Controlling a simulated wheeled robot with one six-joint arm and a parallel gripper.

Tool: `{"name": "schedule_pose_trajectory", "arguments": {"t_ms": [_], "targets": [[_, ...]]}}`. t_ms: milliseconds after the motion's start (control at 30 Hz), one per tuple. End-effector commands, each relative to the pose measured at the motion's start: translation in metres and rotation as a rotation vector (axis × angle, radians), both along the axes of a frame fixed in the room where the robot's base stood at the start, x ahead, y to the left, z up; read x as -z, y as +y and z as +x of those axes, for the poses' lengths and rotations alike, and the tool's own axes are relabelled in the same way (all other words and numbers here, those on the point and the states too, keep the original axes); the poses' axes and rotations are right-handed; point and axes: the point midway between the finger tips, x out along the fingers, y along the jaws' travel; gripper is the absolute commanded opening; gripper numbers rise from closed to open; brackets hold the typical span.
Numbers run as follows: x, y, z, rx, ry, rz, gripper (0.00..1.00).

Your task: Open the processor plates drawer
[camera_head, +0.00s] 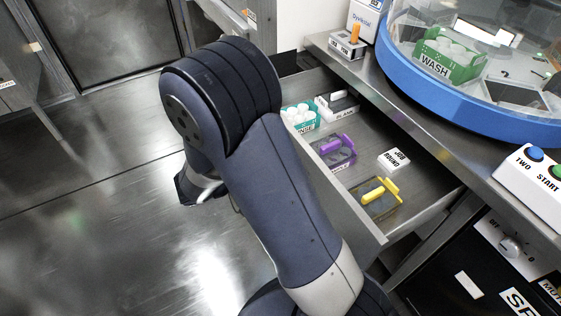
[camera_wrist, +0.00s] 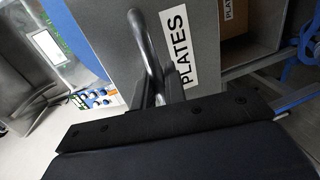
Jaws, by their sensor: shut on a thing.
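The drawer (camera_head: 310,170) stands pulled out from under the counter in the head view, its inside showing. In the wrist view a grey drawer front (camera_wrist: 100,22) carries a white label reading "PLATES" (camera_wrist: 178,45); a word before it, if any, is out of frame. A curved metal handle (camera_wrist: 141,38) is on this front. My gripper (camera_wrist: 158,92) is shut on the handle, with its dark fingers on either side of the bar. In the head view my arm hides the gripper and the handle.
Inside the drawer are a teal rack with white tubes (camera_head: 299,119), a purple item (camera_head: 337,148), a yellow-handled item (camera_head: 380,195) and a white block (camera_head: 394,158). A blue-rimmed machine (camera_head: 450,108) and a button box (camera_head: 535,175) stand on the counter. The floor (camera_head: 90,210) at left is clear.

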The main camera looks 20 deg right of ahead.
Motion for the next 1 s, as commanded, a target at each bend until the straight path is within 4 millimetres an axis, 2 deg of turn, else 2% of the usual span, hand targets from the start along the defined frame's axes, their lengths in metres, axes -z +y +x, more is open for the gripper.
{"name": "schedule_pose_trajectory", "arguments": {"t_ms": [167, 200, 400, 733, 867, 1000], "targets": [[0.001, 0.000, 0.000, 0.001, 0.001, 0.001, 0.00], [0.001, 0.000, 0.000, 0.001, 0.001, 0.001, 0.16], [0.000, 0.000, 0.000, 0.001, 0.000, 0.000, 0.31], [-0.002, 0.006, 0.000, -0.002, 0.000, 0.000, 0.31], [-0.006, 0.025, -0.002, -0.005, -0.001, 0.000, 0.31], [-0.012, 0.053, -0.007, -0.005, 0.000, 0.001, 0.31]]}}
